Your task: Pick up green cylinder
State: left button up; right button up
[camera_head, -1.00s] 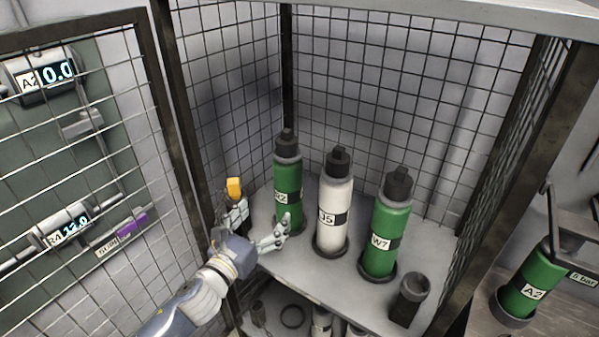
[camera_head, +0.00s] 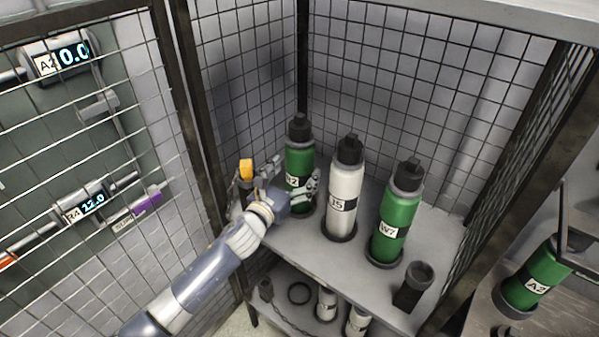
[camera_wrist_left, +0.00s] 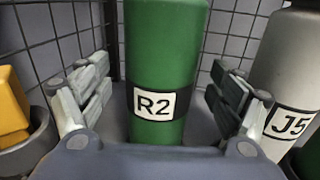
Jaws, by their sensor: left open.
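A green cylinder labelled R2 (camera_head: 299,162) with a black cap stands upright at the left of the shelf. In the left wrist view the green cylinder (camera_wrist_left: 165,60) stands between the fingers of my left gripper (camera_wrist_left: 152,110). The fingers are open, one on each side, with gaps to the cylinder. In the head view my left gripper (camera_head: 292,190) is around its lower half and hides part of it. Another green cylinder labelled W7 (camera_head: 396,215) stands to the right. A third, labelled A2 (camera_head: 533,277), is outside the cage at the far right. My right gripper is not seen.
A white cylinder J5 (camera_head: 346,185) stands just right of R2, near the right finger. A yellow object (camera_head: 246,169) in a dark holder is at left. An empty dark holder (camera_head: 412,287) is at the shelf front. Mesh walls enclose the shelf (camera_head: 330,262).

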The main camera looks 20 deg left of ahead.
pick_arm(q)
jog(key=shift+w+d, duration=0.15)
jog(key=shift+w, duration=0.55)
jog(key=shift+w+d, duration=0.15)
jog(key=shift+w, duration=0.5)
jog(key=shift+s, duration=0.1)
grip_shut()
jog(key=shift+r, duration=0.25)
